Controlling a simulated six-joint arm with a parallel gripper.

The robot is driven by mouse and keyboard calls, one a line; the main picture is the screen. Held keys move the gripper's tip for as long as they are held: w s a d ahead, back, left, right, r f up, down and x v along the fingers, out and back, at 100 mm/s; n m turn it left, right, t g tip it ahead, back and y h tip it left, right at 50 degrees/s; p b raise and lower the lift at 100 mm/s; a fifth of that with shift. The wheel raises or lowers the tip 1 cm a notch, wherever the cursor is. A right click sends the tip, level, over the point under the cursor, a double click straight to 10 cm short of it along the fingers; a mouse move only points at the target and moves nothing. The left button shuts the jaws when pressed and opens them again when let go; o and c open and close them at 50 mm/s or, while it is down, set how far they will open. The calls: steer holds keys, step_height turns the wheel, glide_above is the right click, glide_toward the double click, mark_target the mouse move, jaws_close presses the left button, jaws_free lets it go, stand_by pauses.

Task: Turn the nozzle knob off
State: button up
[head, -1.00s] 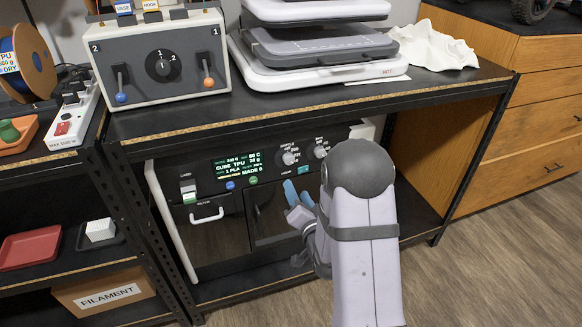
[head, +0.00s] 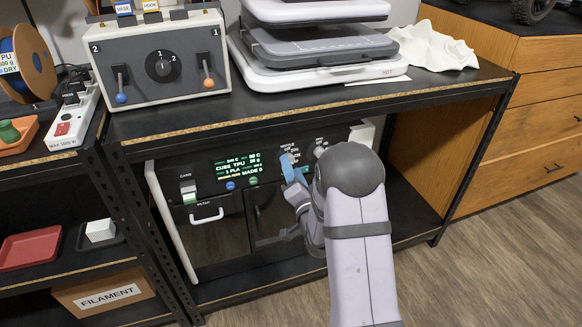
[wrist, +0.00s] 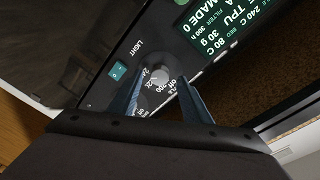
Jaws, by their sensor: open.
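The nozzle knob (wrist: 157,77) is a round grey knob on the dark front panel of the printer. Printed settings, among them "off" and 200, surround it. My gripper (wrist: 162,80) is open, with one blue finger on either side of the knob in the wrist view. I cannot tell whether the fingers touch it. In the head view my gripper (head: 290,168) is at the panel and its fingers cover the nozzle knob. The bed knob (head: 319,152) shows just right of the fingers, partly behind my arm.
The lit display (head: 238,168) is left of the gripper. A teal light switch (wrist: 118,71) sits close to the knob. The shelf top (head: 300,112) overhangs the printer from above.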

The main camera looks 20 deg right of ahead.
steer(key=shift+w, duration=0.85)
steer(key=shift+d, duration=0.1)
steer(key=c, duration=1)
steer(key=shift+c, duration=0.2)
